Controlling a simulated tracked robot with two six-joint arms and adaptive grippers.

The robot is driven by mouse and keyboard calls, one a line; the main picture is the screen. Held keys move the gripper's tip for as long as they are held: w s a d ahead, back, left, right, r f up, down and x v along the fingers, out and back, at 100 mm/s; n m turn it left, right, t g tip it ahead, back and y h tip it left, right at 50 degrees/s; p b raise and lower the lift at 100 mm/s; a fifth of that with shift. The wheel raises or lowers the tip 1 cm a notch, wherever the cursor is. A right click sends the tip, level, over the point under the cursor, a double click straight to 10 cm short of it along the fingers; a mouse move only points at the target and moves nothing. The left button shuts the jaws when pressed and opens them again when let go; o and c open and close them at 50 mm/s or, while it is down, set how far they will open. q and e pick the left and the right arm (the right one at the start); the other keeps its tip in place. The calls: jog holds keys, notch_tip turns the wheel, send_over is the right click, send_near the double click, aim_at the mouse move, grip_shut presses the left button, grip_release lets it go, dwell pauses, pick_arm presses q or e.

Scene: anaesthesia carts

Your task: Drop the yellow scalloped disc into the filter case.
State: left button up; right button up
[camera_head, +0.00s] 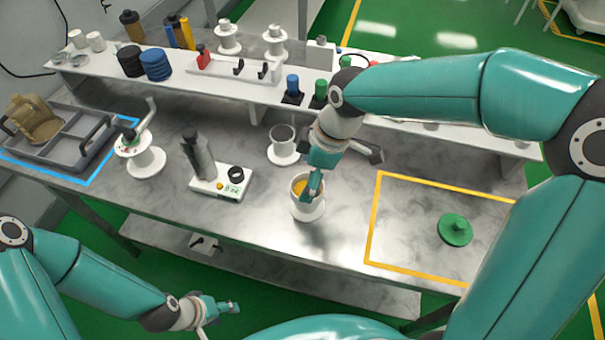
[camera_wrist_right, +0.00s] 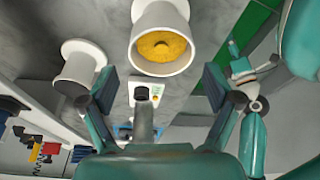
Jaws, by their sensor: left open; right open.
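The yellow scalloped disc (camera_head: 298,186) lies inside the white round cup on a wide base that I take for the filter case (camera_head: 308,211), on the steel worktop. In the right wrist view the yellow disc (camera_wrist_right: 161,45), with a small hole in its middle, lies inside the white rim of the case (camera_wrist_right: 141,22). My right gripper (camera_head: 313,190) is just above the case; in the wrist view its fingers (camera_wrist_right: 160,86) are spread, with nothing between them. My left gripper (camera_head: 228,306) is open and empty, low in front of the bench.
A second white cup (camera_head: 283,150) stands behind the case. A white device (camera_head: 221,184) with a grey cylinder and a white spool stand (camera_head: 145,163) are to the left. A green knobbed disc (camera_head: 455,230) lies inside the yellow outline at right. A grey tray (camera_head: 65,160) is far left.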

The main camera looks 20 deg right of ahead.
notch_tip(320, 180, up, 7)
jog(key=p, duration=0.5)
jog(key=shift+f, duration=0.1)
